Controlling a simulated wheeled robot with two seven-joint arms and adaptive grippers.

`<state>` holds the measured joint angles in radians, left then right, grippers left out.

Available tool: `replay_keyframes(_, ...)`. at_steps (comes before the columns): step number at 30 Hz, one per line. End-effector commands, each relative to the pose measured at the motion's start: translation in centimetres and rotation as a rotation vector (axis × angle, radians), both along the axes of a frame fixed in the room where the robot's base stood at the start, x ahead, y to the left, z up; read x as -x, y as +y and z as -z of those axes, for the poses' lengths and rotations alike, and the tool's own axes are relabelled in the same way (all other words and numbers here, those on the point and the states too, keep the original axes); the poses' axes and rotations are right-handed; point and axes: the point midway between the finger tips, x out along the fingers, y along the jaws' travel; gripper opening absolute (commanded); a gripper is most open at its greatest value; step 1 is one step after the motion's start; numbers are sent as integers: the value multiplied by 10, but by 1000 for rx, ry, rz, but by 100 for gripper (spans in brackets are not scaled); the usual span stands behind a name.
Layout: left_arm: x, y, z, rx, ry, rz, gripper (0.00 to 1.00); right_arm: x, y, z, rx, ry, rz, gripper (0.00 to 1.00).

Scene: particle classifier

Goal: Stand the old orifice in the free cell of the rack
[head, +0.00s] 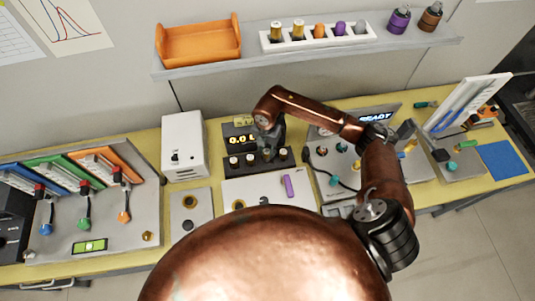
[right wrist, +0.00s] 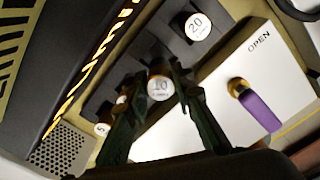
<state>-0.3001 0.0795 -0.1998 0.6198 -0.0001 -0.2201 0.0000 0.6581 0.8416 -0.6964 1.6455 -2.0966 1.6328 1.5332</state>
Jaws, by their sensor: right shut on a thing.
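A dark rack (head: 243,170) stands at the back of the yellow bench, and several white-topped orifices stand along it. My right gripper (head: 268,152) is over the rack. In the right wrist view its fingers (right wrist: 158,84) are shut on an orifice marked 10 (right wrist: 161,88). An orifice marked 20 (right wrist: 197,27) stands on one side, and one marked 5 (right wrist: 102,129) is on the other, partly hidden by a finger. I cannot tell whether the held orifice sits in a cell or hangs just above. My left gripper is not in view.
A white panel marked OPEN (right wrist: 225,70) with a purple piece (right wrist: 262,110) lies beside the rack. A white box (head: 184,145) stands left of it. The shelf (head: 440,42) above carries an orange tray (head: 200,45) and a white holder (head: 318,38).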

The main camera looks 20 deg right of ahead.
Motion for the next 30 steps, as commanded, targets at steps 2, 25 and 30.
replay_keyframes(2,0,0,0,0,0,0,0,-2,-1,3,0,0,0,0)
replay_keyframes(25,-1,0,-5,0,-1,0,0,-5,-4,41,1,1,-1,29)
replay_keyframes(30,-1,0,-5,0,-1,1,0,-5,-4,41,0,0,0,40)
